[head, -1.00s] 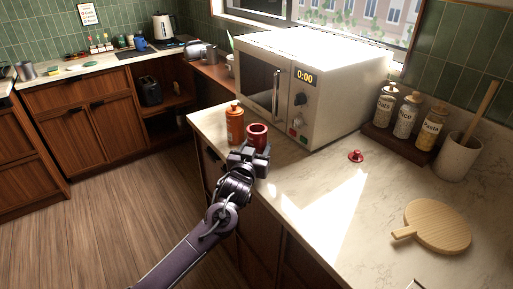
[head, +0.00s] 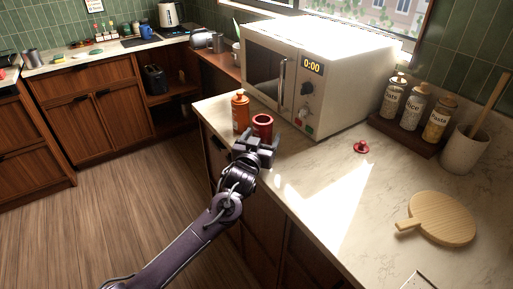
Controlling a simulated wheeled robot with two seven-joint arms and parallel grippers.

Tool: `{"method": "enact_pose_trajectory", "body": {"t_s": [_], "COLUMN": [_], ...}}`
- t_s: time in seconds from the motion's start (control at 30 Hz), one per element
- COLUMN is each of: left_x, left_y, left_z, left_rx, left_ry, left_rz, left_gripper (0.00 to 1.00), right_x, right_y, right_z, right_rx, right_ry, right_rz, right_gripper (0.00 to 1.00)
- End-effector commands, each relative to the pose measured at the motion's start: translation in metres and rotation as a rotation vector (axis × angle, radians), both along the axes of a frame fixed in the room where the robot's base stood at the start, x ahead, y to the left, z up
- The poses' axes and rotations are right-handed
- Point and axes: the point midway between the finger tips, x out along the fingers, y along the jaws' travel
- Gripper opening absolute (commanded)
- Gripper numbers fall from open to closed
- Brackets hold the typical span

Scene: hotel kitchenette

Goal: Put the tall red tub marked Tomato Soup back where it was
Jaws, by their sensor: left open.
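The red tub (head: 263,123), its top open and dark inside, stands upright on the counter near its left end. Its lower part is hidden behind my left gripper, and no label can be read from here. My left gripper (head: 259,143) is open at the near side of the tub, its fingers at or very close to the tub's wall. I cannot tell whether they touch it. My right gripper is not in view.
An orange bottle (head: 240,112) stands close left of the tub. The microwave (head: 335,75) is behind. A small red lid-like piece (head: 361,147) lies on the counter (head: 320,180). Jars (head: 414,108), a utensil pot (head: 465,150) and a wooden board (head: 443,218) are at right.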

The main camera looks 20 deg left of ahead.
Motion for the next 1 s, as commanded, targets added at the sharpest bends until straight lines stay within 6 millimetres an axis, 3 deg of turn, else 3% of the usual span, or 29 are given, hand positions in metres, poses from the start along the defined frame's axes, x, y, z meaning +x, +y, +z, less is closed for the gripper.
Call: {"method": "enact_pose_trajectory", "body": {"t_s": [0.53,0.7,1.0], "left_x": [-0.102,-0.115,-0.117], "left_y": [-0.001,-0.001,-0.001], "left_z": [-0.003,-0.002,-0.001], "left_rx": [0.0,0.0,0.0], "left_ry": [0.004,0.003,0.003], "left_rz": [-0.001,0.0,0.0], "left_gripper": [0.73,0.73,0.73], "right_x": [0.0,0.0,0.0], "right_y": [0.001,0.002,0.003], "right_z": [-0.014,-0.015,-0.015], "right_rx": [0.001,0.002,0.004], "right_ry": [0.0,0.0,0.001], "right_rz": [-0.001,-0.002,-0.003], "right_gripper": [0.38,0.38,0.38]}}
